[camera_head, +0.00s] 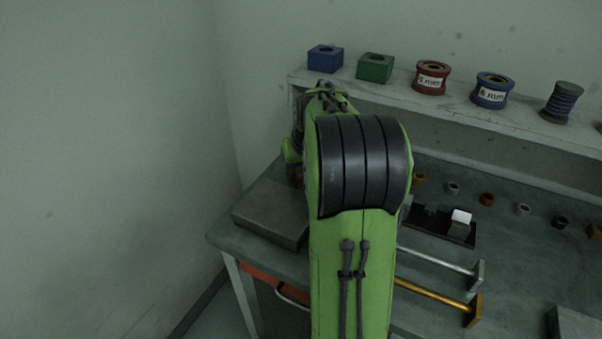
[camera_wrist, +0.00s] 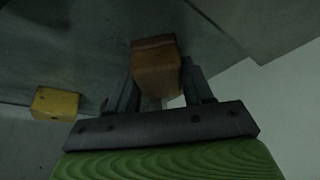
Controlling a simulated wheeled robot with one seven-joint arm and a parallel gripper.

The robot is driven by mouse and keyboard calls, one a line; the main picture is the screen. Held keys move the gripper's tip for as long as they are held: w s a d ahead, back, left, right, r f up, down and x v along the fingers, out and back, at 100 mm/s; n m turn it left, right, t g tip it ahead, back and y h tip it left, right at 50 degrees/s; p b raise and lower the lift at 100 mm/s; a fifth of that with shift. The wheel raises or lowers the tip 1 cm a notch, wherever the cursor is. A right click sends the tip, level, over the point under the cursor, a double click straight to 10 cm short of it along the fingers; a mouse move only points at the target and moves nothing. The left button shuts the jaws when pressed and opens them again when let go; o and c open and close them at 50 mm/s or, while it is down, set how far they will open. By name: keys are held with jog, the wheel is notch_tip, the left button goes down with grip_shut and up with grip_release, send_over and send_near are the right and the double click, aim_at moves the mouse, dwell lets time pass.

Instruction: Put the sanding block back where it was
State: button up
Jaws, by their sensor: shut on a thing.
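The brown block, which looks like the sanding block (camera_wrist: 157,72), sits between the two dark fingers of my gripper (camera_wrist: 158,88) in the wrist view. My gripper is shut on it. The block's front face and top edge show; its lower part is hidden between the fingers. In the head view my green arm covers most of the gripper, and I cannot clearly make out the block there. The spot where the block stood before is not marked in these frames.
A yellow block (camera_wrist: 55,102) lies left of my gripper in the wrist view. A grey slab (camera_head: 268,215) lies on the bench's left end. Small parts and rods lie right.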

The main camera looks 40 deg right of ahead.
jog(key=shift+r, duration=0.1)
jog(key=o, duration=1)
jog(key=p+v, duration=0.4)
jog(key=v, duration=0.8)
jog(key=s+a+r+n+y, duration=0.1)
jog(key=s+a, duration=0.1)
jog(key=a, duration=0.6)
jog(key=s+a+n, duration=0.1)
jog(key=s+a, duration=0.2)
jog(key=a, duration=0.4)
jog(key=s+a+f+n, duration=0.1)
jog(key=s+a, duration=0.2)
jog(key=s+a+f+n+t, duration=0.1)
jog(key=s+a+f, duration=0.1)
jog(key=s+a, duration=0.1)
jog(key=s+a+f+n+y, duration=0.1)
jog(key=s+a, duration=0.2)
jog(key=s, duration=0.2)
jog(key=shift+a+f, duration=0.1)
jog(key=shift+f, duration=0.05)
